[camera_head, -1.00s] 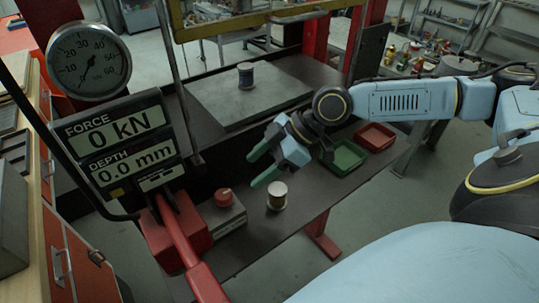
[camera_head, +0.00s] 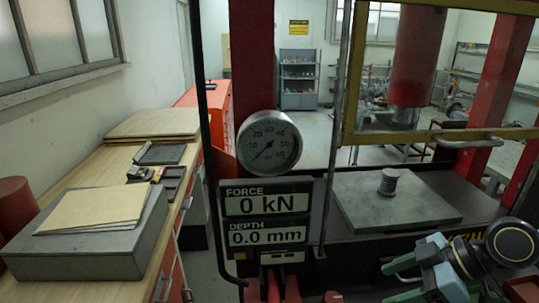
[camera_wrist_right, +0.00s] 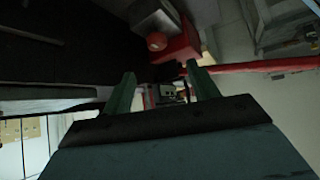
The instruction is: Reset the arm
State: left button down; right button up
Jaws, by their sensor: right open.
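My right gripper (camera_head: 401,281) is in the lower right of the head view, its green fingers apart and empty, pointing left. The right wrist view shows the same open fingers (camera_wrist_right: 160,74) with nothing between them. My right arm reaches in from the right edge, in front of the press bed. My left arm and gripper are not in view.
The press has a dial gauge (camera_head: 269,142) and a display (camera_head: 266,217) reading 0 kN and 0.0 mm. A dark spool (camera_head: 389,182) stands on a grey plate (camera_head: 360,205). A wooden bench (camera_head: 55,195) with a grey block (camera_head: 90,252) is at left.

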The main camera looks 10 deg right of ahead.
jog(key=shift+g+h, duration=0.3)
jog(key=shift+h, duration=0.1)
jog(key=s+a+f, duration=0.2)
jog(key=a+f, duration=0.1)
jog(key=a, duration=0.2)
jog(key=s+a+f, duration=0.2)
jog(key=a+f, duration=0.2)
jog(key=a, duration=0.1)
jog(key=s+a+f, duration=0.2)
jog(key=a+f, duration=0.2)
jog(key=shift+s+a+f, duration=0.1)
jog(key=shift+s+a, duration=0.3)
jog(key=s+d+f+m+h, duration=0.6)
jog(key=s+d+m+h, duration=0.15)
jog(key=m, duration=0.25)
notch_tip(320, 180, down, 29)
jog(key=s+g+b, duration=0.1)
jog(key=s+b, duration=0.1)
jog(key=b, duration=0.3)
jog(key=s+d+f+b, duration=0.2)
jog(key=s+f, duration=0.6)
jog(key=f, duration=0.2)
jog(key=s+d+f+g+b, duration=0.1)
jog(key=s+f+b, duration=0.2)
jog(key=s+f, duration=0.6)
notch_tip(320, 180, down, 2)
jog(key=shift+d+f+g, duration=0.1)
jog(key=shift+d+g, duration=0.2)
jog(key=shift+d, duration=0.05)
